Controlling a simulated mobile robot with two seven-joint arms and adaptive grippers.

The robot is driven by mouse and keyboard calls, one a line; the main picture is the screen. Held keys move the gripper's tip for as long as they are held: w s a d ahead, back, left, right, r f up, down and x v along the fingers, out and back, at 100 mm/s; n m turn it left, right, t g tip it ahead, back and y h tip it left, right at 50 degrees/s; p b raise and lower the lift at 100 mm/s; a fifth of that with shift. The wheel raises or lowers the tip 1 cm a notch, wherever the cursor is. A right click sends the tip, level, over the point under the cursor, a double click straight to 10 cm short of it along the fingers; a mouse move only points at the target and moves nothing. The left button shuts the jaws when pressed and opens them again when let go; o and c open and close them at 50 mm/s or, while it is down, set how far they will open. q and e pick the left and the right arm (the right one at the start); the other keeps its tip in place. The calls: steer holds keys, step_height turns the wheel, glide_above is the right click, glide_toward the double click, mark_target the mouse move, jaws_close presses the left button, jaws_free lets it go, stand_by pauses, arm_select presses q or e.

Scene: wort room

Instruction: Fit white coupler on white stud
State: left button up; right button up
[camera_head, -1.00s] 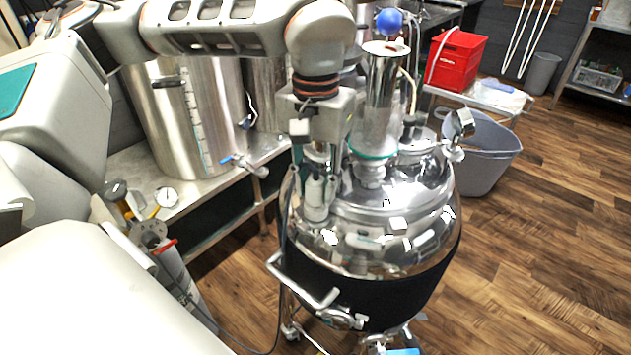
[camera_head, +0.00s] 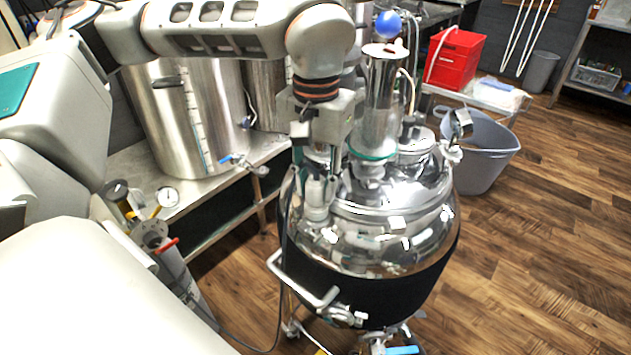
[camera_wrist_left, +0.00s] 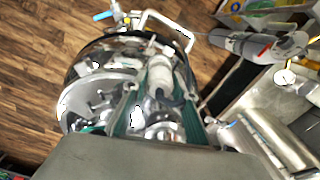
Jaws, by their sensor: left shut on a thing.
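My left gripper (camera_head: 318,188) points down at the left side of the shiny steel kettle's domed lid. It is shut on the white coupler (camera_wrist_left: 160,76), which shows between the two greenish finger pads in the left wrist view. In the head view the fingers partly cover the coupler, and a pale, white upright piece shows at and just below the fingertips, close to the lid. The white stud cannot be told apart from the coupler there, so I cannot tell whether the two touch. My right gripper is in neither view.
The kettle (camera_head: 370,235) has a tall steel column (camera_head: 382,105) with a blue ball just right of my gripper, and a front handle (camera_head: 305,285). A large steel pot (camera_head: 185,120) stands on a bench behind left. A grey tub (camera_head: 482,155) stands right.

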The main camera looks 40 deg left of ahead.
arm_select(q)
steer(key=shift+f, duration=0.55)
steer(key=o, duration=0.8)
